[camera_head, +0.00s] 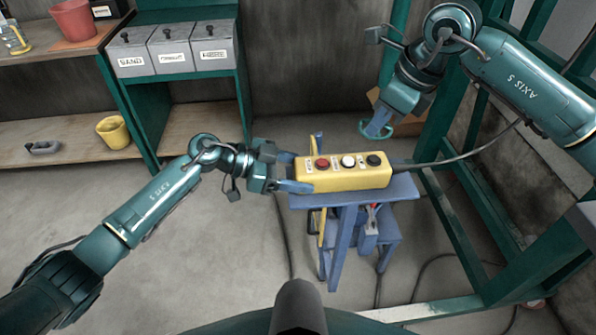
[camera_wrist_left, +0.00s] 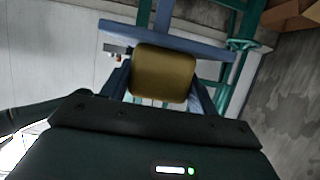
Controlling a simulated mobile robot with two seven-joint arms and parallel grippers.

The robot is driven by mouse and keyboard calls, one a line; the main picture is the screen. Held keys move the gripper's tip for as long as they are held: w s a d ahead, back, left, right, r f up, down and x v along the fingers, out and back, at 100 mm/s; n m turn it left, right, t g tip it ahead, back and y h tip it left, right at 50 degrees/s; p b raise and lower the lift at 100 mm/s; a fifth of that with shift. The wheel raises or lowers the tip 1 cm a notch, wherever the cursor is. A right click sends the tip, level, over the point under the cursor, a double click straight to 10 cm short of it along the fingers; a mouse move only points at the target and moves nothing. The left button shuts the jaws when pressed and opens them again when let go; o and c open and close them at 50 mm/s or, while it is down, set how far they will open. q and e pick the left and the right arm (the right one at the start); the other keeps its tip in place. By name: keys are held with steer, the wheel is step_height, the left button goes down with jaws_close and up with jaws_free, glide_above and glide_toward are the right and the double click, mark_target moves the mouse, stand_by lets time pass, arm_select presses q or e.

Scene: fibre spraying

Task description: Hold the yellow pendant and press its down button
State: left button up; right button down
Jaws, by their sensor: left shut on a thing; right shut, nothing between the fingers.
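The yellow pendant (camera_head: 342,179) lies lengthwise on top of a small blue stand (camera_head: 403,186). Its top face carries a red button (camera_head: 322,163), a white button (camera_head: 348,161) and a black button (camera_head: 374,160). My left gripper (camera_head: 287,174) is shut on the pendant's left end. In the left wrist view the pendant's yellow end (camera_wrist_left: 163,73) sits between the two fingers. My right gripper (camera_head: 376,127) is shut and empty, pointing down above and behind the black button, apart from the pendant. The button labels are too small to read surely.
A cable runs from the pendant's right end to a green frame (camera_head: 437,180) at the right. A green ring-shaped handle (camera_head: 366,130) is close to my right gripper. Grey bins (camera_head: 171,50) and a yellow bucket (camera_head: 113,132) stand on shelving at the left.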

mark_target(354, 162)
stand_by(0.9)
steer(key=shift+w+a+r+n+t+y, duration=0.3)
steer(key=shift+a+n+t+y, duration=0.3)
steer(key=shift+n, duration=0.55)
steer(key=shift+w+a+r+n+t+y, duration=0.15)
steer(key=shift+a+r+n+t+y, duration=0.15)
steer(key=shift+n+t+y, duration=0.45)
steer(key=shift+w+a+r+n+t+y, duration=0.35)
steer(key=shift+n+t, duration=0.4)
steer(key=shift+n, duration=0.75)
steer(key=shift+s+f, duration=0.1)
steer(key=shift+f, duration=0.05)
steer(key=shift+f, duration=4.35)
steer(key=shift+f, duration=0.4)
